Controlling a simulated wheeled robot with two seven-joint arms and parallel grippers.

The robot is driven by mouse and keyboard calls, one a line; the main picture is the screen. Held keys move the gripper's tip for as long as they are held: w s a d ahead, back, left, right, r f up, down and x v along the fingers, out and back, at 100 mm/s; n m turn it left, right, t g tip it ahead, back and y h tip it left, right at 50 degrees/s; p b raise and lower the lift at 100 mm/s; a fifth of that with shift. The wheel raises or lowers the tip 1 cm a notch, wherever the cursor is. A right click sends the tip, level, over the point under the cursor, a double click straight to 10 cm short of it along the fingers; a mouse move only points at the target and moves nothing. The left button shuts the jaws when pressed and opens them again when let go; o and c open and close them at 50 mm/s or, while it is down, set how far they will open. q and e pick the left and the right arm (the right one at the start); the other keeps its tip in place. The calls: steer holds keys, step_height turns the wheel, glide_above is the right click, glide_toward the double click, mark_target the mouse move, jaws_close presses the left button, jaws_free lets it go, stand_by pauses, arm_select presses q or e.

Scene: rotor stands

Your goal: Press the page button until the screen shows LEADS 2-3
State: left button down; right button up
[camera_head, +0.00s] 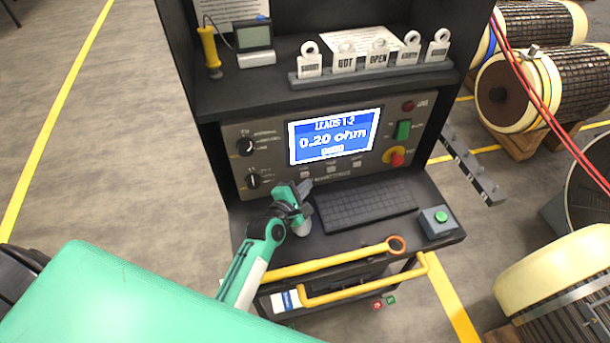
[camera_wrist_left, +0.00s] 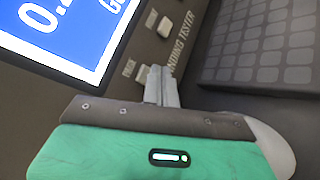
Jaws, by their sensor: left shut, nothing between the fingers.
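The screen (camera_head: 333,136) on the tester panel is blue and reads LEADS 1-2 and 0.20 ohm, with a smaller line below. Part of it shows in the left wrist view (camera_wrist_left: 70,30). Small pale buttons sit in a row under it. The leftmost, the page button (camera_head: 305,174), has a label that looks like PAGE in the left wrist view (camera_wrist_left: 142,74). My left gripper (camera_head: 306,186) is shut and empty. Its fingertips (camera_wrist_left: 158,72) are right at the page button and partly cover it; I cannot tell whether they touch. My right gripper is not in view.
A keyboard (camera_head: 365,208) lies on the shelf right of my left gripper. A box with a green button (camera_head: 438,221) stands further right. The panel also carries knobs (camera_head: 246,147), a green switch (camera_head: 403,130) and a red stop button (camera_head: 397,159). A yellow handle (camera_head: 365,291) runs along the front.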

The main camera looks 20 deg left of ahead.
arm_select(q)
steer(key=shift+w, duration=0.1)
stand_by(0.4)
steer(key=shift+w+a, duration=0.2)
steer(key=shift+w, duration=0.05)
steer(key=shift+w+a, duration=0.25)
steer(key=shift+w, duration=0.05)
stand_by(0.7)
steer(key=shift+s+d+p, duration=0.1)
steer(key=shift+p, duration=0.2)
steer(key=shift+s+d+r, duration=0.1)
steer(key=shift+s+d, duration=0.15)
steer(key=shift+s, duration=0.1)
steer(key=shift+s+d+p, duration=0.1)
steer(key=shift+s+p, duration=0.1)
steer(key=shift+p, duration=0.1)
steer(key=shift+s+d, duration=0.1)
